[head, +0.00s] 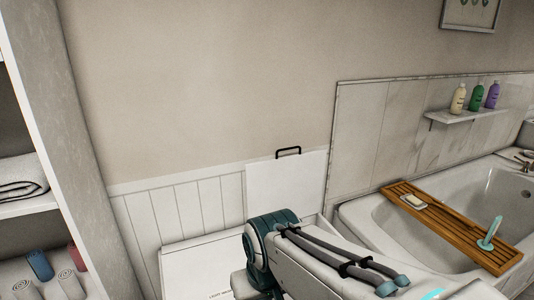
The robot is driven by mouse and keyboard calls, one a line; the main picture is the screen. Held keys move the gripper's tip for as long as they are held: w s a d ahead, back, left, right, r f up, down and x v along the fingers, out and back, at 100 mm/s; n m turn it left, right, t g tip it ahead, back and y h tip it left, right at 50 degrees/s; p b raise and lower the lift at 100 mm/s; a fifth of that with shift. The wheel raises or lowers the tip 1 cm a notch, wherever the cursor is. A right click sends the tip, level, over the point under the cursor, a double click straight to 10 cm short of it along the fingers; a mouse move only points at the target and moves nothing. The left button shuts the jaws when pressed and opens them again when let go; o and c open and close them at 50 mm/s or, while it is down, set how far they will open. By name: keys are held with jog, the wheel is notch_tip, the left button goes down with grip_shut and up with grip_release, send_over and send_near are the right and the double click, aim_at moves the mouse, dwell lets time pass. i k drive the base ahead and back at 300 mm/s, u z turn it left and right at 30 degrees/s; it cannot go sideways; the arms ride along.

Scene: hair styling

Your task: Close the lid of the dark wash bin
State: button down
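A white panel with a black handle on its top edge stands upright against the wall; it looks like the raised lid (285,185) of the dark wash bin. The body of that bin is hidden behind my arm, and no label for it shows. My arm reaches across the lower middle, with its teal joint in front of the foot of the raised lid. My gripper cannot be made out; it is hidden behind the arm or out of frame.
Left of the raised lid is a flat white lid (200,260), shut, with partly cut-off lettering that seems to begin "LIGHT". A bathtub (370,215) with a wooden tray (455,228) is at right. Shelves with towels (20,178) stand at left.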

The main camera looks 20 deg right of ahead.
aim_at(295, 182)
jog(key=u, duration=0.2)
jog(key=k, duration=0.4)
jog(key=z, duration=1.05)
jog(key=i, duration=1.35)
jog(key=u, duration=0.45)
